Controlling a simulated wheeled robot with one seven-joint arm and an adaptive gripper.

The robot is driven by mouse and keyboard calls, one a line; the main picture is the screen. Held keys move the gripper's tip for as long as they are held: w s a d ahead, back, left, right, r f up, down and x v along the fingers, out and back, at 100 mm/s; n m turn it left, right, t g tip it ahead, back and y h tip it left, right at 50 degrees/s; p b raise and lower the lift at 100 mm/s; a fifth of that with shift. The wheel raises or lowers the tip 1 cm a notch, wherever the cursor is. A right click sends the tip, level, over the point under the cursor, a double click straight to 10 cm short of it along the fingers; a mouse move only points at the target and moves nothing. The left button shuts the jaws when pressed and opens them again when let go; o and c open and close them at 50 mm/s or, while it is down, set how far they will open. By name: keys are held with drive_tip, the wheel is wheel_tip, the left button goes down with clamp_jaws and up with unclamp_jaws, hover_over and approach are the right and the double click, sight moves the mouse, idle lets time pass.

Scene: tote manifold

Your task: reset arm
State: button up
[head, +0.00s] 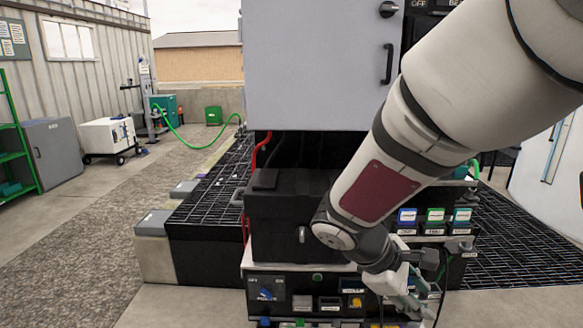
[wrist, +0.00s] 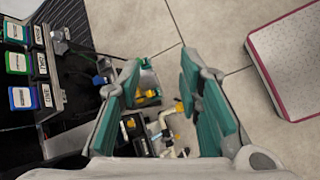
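My arm reaches down from the upper right in the head view, over the front of the black machine (head: 290,215). My gripper (head: 412,290) is at its lower front, right of the power panel. In the wrist view my gripper (wrist: 160,72) shows two teal-padded fingers spread apart with a clear gap between them. Nothing is gripped. Below and between the fingers lies a cluster of small yellow, white and black parts (wrist: 165,130); I cannot tell exactly what they are.
A grey cabinet door (head: 315,65) stands above the machine. Blue, green and teal labelled blocks (head: 435,216) sit right of the arm; they also show in the wrist view (wrist: 18,62). Black grating (head: 205,195) flanks the machine. Tiled floor (wrist: 215,25) is clear beside a red-edged white panel (wrist: 295,55).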

drive_tip(key=s+a+r+m+t+y+p, duration=0.1)
drive_tip(key=s+r+m+y, duration=0.3)
drive_tip(key=s, duration=0.5)
drive_tip(key=s+a+r+m+t+y+p, duration=0.2)
drive_tip(key=s+r+m+y, duration=0.2)
drive_tip(key=s+r+m, duration=0.3)
drive_tip(key=s+r, duration=0.2)
drive_tip(key=s, duration=0.1)
drive_tip(key=shift+s+m, duration=0.25)
drive_tip(key=shift+m, duration=0.15)
drive_tip(key=shift+o, duration=0.2)
drive_tip(key=shift+a+r, duration=0.1)
idle(0.3)
